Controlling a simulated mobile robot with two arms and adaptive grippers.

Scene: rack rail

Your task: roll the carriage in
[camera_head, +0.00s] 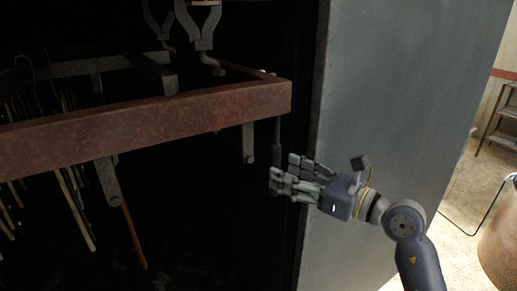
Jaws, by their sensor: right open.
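The carriage is a hanging frame with a rusty red-brown front beam (150,118) that runs from the left edge to the middle of the view. Grey forked hangers (200,30) rise from its back part toward the top. A thin dark vertical rod (277,140) hangs below the beam's right end. My right gripper (283,172) is open, with its fingers pointing left, just below the beam's right end. Its fingers are at the rod's lower end; I cannot tell whether they touch it. My left gripper is not in view.
Several thin rods and hooks (70,205) hang under the frame on the left. A grey panel (410,80) stands right behind my right arm. The opening around the carriage is very dark. A rusty drum (500,245) and a shelf (500,120) stand at the far right.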

